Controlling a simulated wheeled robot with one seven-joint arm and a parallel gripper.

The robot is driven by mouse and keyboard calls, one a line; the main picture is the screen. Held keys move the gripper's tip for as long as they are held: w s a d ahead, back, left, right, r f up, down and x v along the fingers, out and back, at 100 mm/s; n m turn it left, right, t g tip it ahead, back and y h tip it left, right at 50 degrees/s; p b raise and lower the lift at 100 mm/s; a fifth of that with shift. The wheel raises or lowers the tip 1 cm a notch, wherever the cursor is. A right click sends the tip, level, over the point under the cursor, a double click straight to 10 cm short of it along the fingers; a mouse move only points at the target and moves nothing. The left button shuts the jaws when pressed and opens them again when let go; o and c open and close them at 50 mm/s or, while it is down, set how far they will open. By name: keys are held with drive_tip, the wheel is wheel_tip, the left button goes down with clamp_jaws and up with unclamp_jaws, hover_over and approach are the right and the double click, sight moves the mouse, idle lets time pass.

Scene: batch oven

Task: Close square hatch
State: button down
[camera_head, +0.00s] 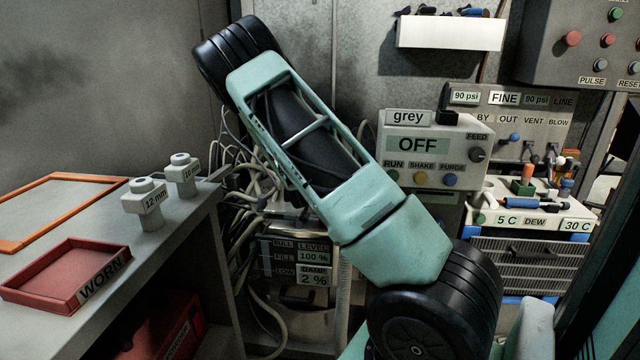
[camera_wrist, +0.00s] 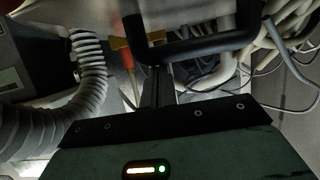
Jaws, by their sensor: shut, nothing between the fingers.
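My gripper (camera_wrist: 157,72) shows in the wrist view with its thin dark fingers together and nothing held. A black U-shaped handle (camera_wrist: 195,48) lies just past the fingertips. I cannot tell whether the fingers touch it, or whether it belongs to the square hatch. No hatch panel can be clearly made out in either view. In the head view my arm crosses the middle of the picture and hides part of what is behind it; my gripper is not visible there.
A ribbed grey hose (camera_wrist: 88,85) and pale cables (camera_wrist: 290,30) flank the gripper. In the head view stand a control box reading OFF (camera_head: 425,145), a cable bundle (camera_head: 262,185), a left bench (camera_head: 195,215) with a red WORN tray (camera_head: 72,292), and a 5 C unit (camera_head: 540,262).

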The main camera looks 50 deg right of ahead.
drive_tip(key=shift+s+a+f+b, duration=0.2)
drive_tip(key=shift+a+f+b, duration=0.1)
drive_tip(key=shift+f, duration=0.35)
drive_tip(key=shift+s+a+f+b, duration=0.15)
drive_tip(key=shift+a+f+b, duration=0.1)
drive_tip(key=shift+f, duration=0.35)
wheel_tip(320, 180, up, 6)
drive_tip(key=d+p, duration=0.1)
drive_tip(key=p, duration=0.3)
drive_tip(key=s+a, duration=0.1)
drive_tip(key=a, duration=0.1)
drive_tip(key=s+a+f, duration=0.1)
drive_tip(key=a, duration=0.2)
drive_tip(key=s+a, duration=0.1)
drive_tip(key=a, duration=0.2)
drive_tip(key=shift+s+a+f+b, duration=0.2)
drive_tip(key=shift+s+f+b, duration=0.1)
drive_tip(key=shift+s+f, duration=0.1)
